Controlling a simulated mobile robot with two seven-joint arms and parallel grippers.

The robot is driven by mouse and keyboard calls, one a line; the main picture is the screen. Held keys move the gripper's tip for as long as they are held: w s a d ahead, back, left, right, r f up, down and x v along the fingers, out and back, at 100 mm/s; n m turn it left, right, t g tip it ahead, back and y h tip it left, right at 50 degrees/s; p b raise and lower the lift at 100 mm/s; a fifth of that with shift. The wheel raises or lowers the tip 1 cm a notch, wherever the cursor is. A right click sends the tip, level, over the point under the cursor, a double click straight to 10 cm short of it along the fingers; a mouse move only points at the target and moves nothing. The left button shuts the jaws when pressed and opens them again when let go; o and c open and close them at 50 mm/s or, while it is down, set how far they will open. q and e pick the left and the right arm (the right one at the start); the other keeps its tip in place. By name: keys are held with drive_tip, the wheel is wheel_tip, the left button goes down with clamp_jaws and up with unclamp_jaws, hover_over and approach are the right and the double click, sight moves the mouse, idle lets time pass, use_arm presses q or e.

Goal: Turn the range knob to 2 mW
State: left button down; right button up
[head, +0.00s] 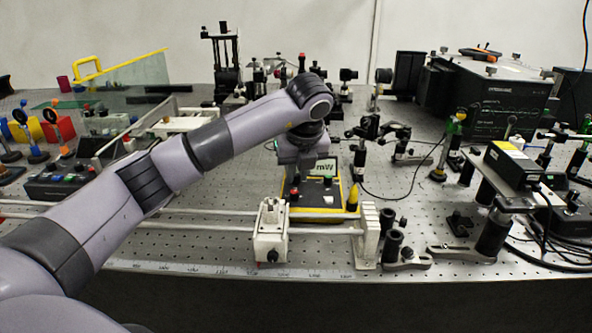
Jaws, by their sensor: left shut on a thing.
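The power meter (318,198) is a dark box with a yellow edge, standing on the bench behind the white rail. Its display (324,168) reads "mW" at the part I can see. My left arm reaches in from the left, and my left gripper (293,174) points down over the left part of the meter's face. It is shut on the range knob, which the gripper hides. The knob's pointer and range marks cannot be read. My right gripper is not in view.
A white rail with a carriage (270,235) and an end block (367,237) runs in front of the meter. Post mounts and a cable stand to its right. A large black instrument (490,100) is at the back right. Optics stand close behind the gripper.

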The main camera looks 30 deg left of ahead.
use_arm(q)
drive_tip(key=n+g, duration=0.1)
drive_tip(key=n, duration=0.2)
drive_tip(key=shift+w+d+y, duration=0.1)
drive_tip(key=shift+y, duration=0.2)
drive_tip(key=shift+n, duration=0.5)
drive_tip(key=c, duration=1)
unclamp_jaws()
drive_tip(key=shift+c, duration=0.2)
